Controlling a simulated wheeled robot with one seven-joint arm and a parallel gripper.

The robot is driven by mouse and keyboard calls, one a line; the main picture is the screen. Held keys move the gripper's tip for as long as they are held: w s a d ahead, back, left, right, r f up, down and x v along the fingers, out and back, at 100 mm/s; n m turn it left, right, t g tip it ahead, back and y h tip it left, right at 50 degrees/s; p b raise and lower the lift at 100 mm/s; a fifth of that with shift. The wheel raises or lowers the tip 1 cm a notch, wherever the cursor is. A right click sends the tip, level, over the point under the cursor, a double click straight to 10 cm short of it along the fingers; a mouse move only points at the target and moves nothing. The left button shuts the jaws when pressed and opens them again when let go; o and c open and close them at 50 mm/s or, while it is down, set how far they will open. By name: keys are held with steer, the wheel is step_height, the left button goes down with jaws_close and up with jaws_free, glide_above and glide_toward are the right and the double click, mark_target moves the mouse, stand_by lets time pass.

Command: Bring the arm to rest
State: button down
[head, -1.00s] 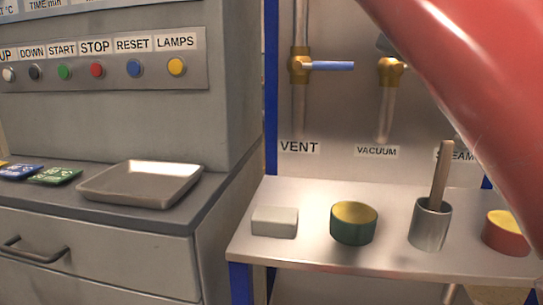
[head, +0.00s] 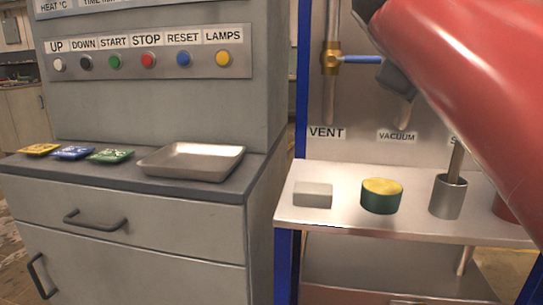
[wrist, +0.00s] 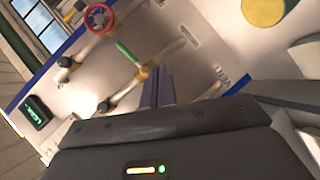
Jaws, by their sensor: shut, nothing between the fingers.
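My red arm (head: 460,95) crosses the upper right of the head view. My gripper (wrist: 158,87) shows in the wrist view as two grey-violet fingers side by side, shut and empty. They stand out from the dark gripper body, in front of a pale panel with pipes and valves, and I see them touching nothing. In the head view I cannot make out the fingers. A dark grey shape below the arm hides the valve above the VACUUM label, and I cannot tell what it is.
A steel shelf (head: 335,222) holds a grey block (head: 313,195), a green pot (head: 381,200) and a metal cup (head: 448,197) with a stick. A cabinet at left carries a tray (head: 192,162) and packets (head: 72,153). The wrist view shows a red handwheel (wrist: 99,16).

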steer(key=s+a+f+m+g+y, duration=0.1)
steer(key=s+f, duration=0.4)
steer(key=f, duration=0.8)
steer(key=s+a+f+m+g+y, duration=0.2)
steer(key=s+a+f+y, duration=0.1)
steer(key=f, duration=1)
steer(key=s+a+f+m+g+y, duration=0.2)
steer(key=s+f, duration=0.4)
steer(key=f, duration=0.8)
steer(key=a+y, duration=0.1)
steer(key=y, duration=0.1)
steer(key=shift+s+m+y, duration=0.3)
steer(key=shift+s, duration=0.1)
steer(key=shift+a, duration=0.1)
